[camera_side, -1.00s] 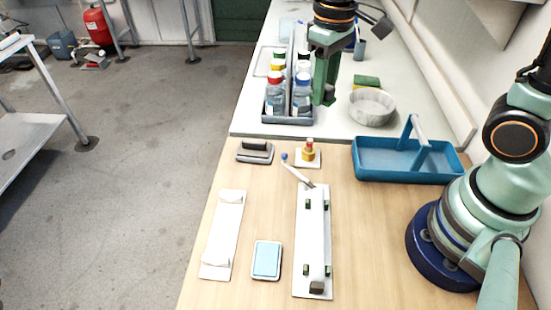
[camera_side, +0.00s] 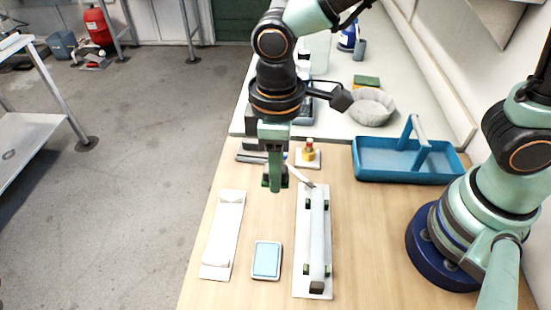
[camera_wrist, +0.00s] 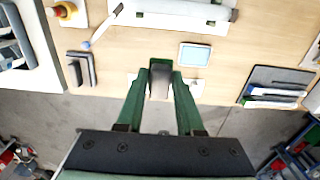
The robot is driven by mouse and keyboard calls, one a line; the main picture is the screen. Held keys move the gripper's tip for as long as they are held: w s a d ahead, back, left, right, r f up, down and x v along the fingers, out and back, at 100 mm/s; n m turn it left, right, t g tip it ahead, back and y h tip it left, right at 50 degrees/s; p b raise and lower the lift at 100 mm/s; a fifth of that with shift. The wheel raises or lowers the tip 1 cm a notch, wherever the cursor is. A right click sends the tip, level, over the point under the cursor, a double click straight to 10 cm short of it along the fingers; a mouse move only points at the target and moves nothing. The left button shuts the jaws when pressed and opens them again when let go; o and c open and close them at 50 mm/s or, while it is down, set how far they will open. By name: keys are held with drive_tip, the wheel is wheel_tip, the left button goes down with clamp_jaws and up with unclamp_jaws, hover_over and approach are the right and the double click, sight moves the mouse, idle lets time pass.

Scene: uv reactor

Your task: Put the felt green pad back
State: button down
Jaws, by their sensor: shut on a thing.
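My gripper (camera_side: 273,188) hangs over the wooden table, between the white panel and the clip fixture. In the wrist view its green fingers (camera_wrist: 160,82) close on a small block that looks like the felt green pad (camera_wrist: 160,64). The block is dark green with a paler face; the fingers hide its sides. In the side view it cannot be told apart from the fingertips. Another flat green piece (camera_side: 367,80) lies on the white counter behind the round bowl.
The white fixture (camera_side: 300,285), white panel (camera_side: 223,235), light-blue pad tray (camera_side: 266,260), a yellow-and-red piece (camera_side: 308,153) on a plate and a dark-handled block (camera_wrist: 80,70) stand around. A blue caddy (camera_side: 400,172) is at right, a bowl (camera_side: 372,106) behind.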

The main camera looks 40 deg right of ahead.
sight(276, 224)
wheel_tip(276, 224, down, 14)
drive_tip(key=shift+r, duration=0.2)
drive_tip(key=shift+f, duration=0.15)
idle(0.4)
drive_tip(key=c, duration=0.5)
unclamp_jaws()
drive_tip(key=shift+c, duration=0.2)
wheel_tip(276, 224, up, 12)
drive_tip(key=shift+w+r, duration=0.1)
drive_tip(key=w+d+r+m+t, duration=0.1)
drive_tip(key=d+r+m, duration=0.3)
drive_tip(key=d, duration=0.7)
drive_tip(key=d+r+m+t, duration=0.4)
drive_tip(key=d+r, duration=0.4)
drive_tip(key=d, duration=0.3)
drive_tip(key=shift+w+d+r+m+t, duration=0.15)
drive_tip(key=shift+w+r+m+t, duration=0.15)
drive_tip(key=shift+w+r+m, duration=0.15)
